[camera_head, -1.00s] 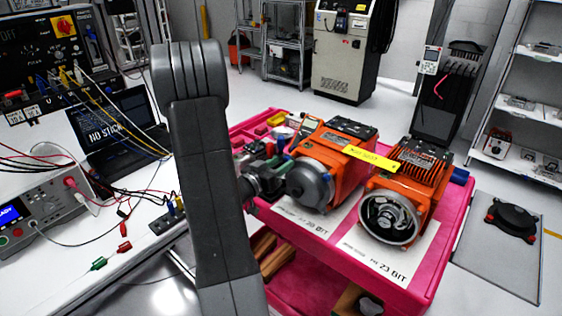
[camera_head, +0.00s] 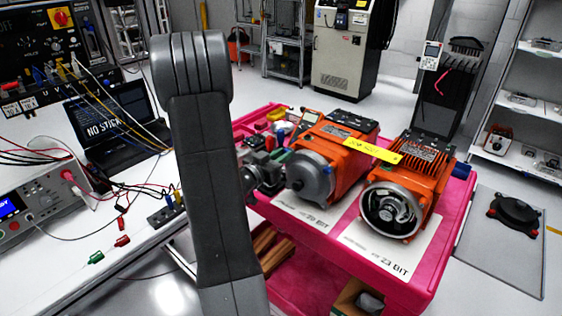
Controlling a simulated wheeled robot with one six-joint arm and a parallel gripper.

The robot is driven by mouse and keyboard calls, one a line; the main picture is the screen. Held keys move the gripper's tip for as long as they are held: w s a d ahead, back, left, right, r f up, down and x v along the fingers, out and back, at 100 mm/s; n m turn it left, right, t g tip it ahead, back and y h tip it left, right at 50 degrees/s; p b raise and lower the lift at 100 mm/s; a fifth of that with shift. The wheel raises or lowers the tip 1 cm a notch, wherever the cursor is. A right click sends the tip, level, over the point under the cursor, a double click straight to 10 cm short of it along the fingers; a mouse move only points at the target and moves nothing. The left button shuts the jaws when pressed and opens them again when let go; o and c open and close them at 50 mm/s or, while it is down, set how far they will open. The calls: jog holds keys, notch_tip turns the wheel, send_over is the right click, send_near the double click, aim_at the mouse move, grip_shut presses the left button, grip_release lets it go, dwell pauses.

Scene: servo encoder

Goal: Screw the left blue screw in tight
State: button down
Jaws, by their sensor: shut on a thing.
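Two orange motor units lie on the pink cart: the left motor (camera_head: 335,150) and the right motor (camera_head: 405,180). The left motor has a round grey face, and the right one has an open round end with metal parts inside. My gripper (camera_head: 276,168) is close to the left side of the left motor, partly behind my arm. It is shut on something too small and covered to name. A small dark blue spot (camera_head: 328,171) shows on the left motor's face; I cannot tell whether it is a screw. The left blue screw cannot be made out for certain.
The pink cart (camera_head: 440,270) has white printed sheets in front of the motors. On the left, a white bench (camera_head: 60,275) holds a laptop (camera_head: 115,125), cables and instruments. Open floor lies behind the cart.

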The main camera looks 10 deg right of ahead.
jog(key=m+b, duration=0.3)
dwell(0.5)
jog(key=c, duration=1.3)
grip_release()
jog(key=b+v, duration=0.1)
jog(key=v, duration=1.2)
jog(key=shift+s+a+b, duration=0.25)
jog(key=shift+a+b, duration=0.05)
jog(key=shift+b, duration=0.1)
jog(key=shift+d, duration=0.1)
